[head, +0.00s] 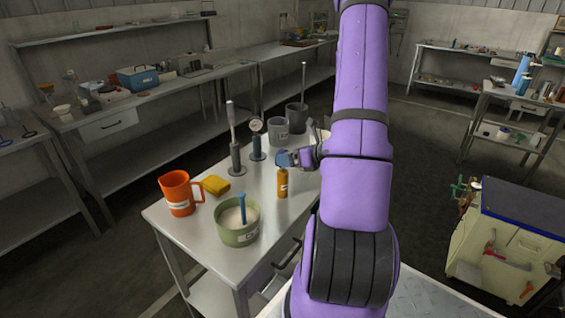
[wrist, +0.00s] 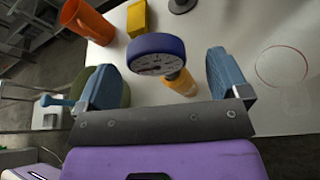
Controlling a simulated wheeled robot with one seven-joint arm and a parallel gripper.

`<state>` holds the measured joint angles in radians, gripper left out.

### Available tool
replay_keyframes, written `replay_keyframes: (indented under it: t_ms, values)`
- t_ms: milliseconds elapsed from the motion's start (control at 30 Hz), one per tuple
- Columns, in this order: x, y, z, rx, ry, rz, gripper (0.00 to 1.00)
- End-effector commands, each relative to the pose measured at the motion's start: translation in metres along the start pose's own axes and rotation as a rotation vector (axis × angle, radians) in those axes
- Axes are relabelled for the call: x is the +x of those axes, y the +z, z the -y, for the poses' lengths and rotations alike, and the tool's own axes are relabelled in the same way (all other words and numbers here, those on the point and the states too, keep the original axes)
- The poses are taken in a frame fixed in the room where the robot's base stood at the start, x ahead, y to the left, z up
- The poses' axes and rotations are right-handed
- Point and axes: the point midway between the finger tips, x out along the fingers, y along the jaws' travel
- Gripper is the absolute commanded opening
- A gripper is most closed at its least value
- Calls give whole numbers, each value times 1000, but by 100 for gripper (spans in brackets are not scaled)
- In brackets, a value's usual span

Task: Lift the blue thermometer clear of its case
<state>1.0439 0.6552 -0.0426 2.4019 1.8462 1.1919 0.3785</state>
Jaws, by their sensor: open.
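The blue thermometer (wrist: 157,48) shows in the wrist view as a round dark blue head with a pale dial face. Its orange case (wrist: 182,83) is just below and behind it; the thermometer's stem is hidden. In the head view the orange case (head: 283,184) stands upright near the table's right side, and the thermometer's head is hard to tell from the blue fingers there. My gripper (wrist: 161,62) is open, one blue finger on each side of the thermometer head, with visible gaps. My gripper also shows in the head view (head: 290,158), above the case.
On the table (head: 158,214) are a green bowl (head: 238,232) with a blue-handled tool, an orange jug (head: 178,194), a yellow block (head: 215,185), a dial gauge on a stand (head: 256,140), a dark upright rod (head: 236,155) and grey mugs (head: 279,132). The near right is clear.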

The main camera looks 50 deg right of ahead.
Motion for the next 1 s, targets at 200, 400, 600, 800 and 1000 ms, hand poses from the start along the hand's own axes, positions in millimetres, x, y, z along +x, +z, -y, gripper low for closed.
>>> replay_keyframes:
  t_ms: [200,400,600,800,1000]
  values:
    - [30,4,-5,-2,4,0,93]
    - [47,3,-4,-2,3,0,93]
    - [48,4,-4,-2,2,0,93]
    - [48,4,-4,-1,2,0,57]
    - [48,4,-4,-2,2,0,38]
